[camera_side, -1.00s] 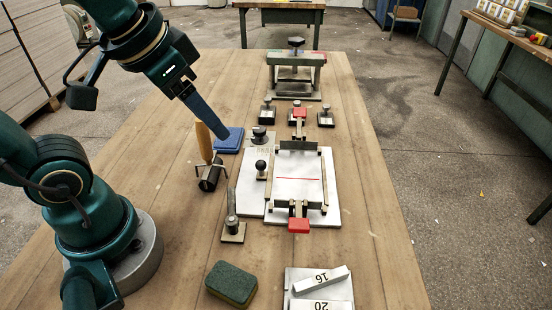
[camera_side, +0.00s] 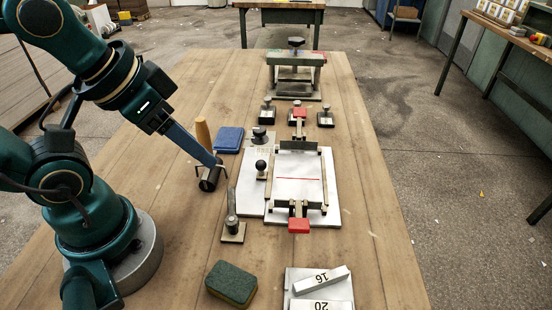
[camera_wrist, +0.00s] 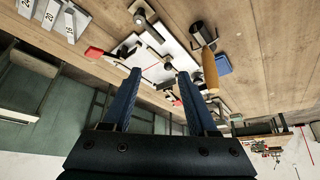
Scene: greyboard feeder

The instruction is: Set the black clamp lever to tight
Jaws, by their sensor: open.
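A lever with a black ball knob (camera_side: 261,166) stands at the left edge of the grey plate fixture (camera_side: 282,209). A flatter black knob (camera_side: 259,132) sits behind it. A grey upright handle (camera_side: 231,203) stands on a small brass-coloured base to the front left. I cannot tell for certain which is the clamp lever, or its setting. My gripper (camera_side: 216,163) is open and empty, left of the fixture and apparently above the roller. In the wrist view, its two blue fingers (camera_wrist: 158,75) are spread, with the fixture plate (camera_wrist: 165,44) beyond them.
Red-handled clamps (camera_side: 299,225) sit at the plate's ends. The table's right side is clear.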

